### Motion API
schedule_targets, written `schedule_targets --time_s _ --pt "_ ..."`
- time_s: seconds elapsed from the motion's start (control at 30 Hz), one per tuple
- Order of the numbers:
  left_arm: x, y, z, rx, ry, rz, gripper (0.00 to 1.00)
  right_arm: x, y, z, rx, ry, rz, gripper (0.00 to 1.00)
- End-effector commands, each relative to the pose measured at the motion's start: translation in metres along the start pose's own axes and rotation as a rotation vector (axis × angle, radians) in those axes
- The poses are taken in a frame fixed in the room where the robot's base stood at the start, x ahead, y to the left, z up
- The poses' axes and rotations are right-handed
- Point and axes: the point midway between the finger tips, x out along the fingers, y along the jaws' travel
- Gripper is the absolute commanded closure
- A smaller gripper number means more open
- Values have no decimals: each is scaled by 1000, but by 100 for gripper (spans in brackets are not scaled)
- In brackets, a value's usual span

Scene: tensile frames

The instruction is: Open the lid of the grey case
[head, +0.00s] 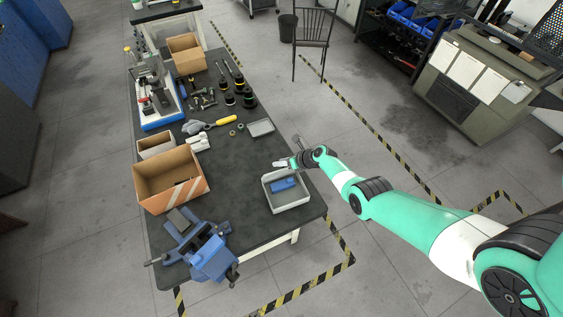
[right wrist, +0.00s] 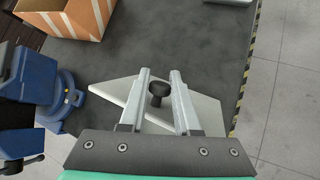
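The grey case (head: 270,200) stands near the right front corner of the dark table. Its top is uncovered in the head view, and a blue item (head: 284,184) lies inside. My right gripper (head: 283,163) is raised just beyond the case. In the right wrist view, its two fingers (right wrist: 160,90) are on either side of a black knob (right wrist: 157,90) on a light grey plate (right wrist: 208,112), which looks like the lid. The lid appears held by this knob, clear of the case; the finger contact is hard to see. My left gripper is out of view.
A blue vise (head: 212,258) stands at the front left of the case, with a cardboard box (head: 170,192) beyond it. A shallow grey tray (head: 261,128) and a yellow-handled tool (head: 222,121) lie farther back. The table's right edge (head: 318,195) is close by.

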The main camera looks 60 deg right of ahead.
Motion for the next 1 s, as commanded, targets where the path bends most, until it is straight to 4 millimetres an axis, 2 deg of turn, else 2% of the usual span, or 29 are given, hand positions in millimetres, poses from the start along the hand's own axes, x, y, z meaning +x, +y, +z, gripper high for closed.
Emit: schedule_targets --time_s 0.03,0.17,0.2,0.47,0.57,0.67,0.9,1.0 --pt "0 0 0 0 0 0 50 1 1 -2 0 5 2 66" --pt "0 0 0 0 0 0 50 0 0 -2 0 4 1 42" --pt "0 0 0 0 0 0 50 0 0 -2 0 4 1 41" --pt "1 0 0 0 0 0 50 0 0 -1 0 2 0 41" --pt "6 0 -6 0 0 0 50 -7 1 1 1 2 0 41" --pt "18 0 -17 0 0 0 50 -22 1 4 2 2 -2 41" --pt "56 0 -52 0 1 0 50 -76 3 5 3 1 -1 41" --pt "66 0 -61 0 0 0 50 -97 2 4 2 2 -2 41"
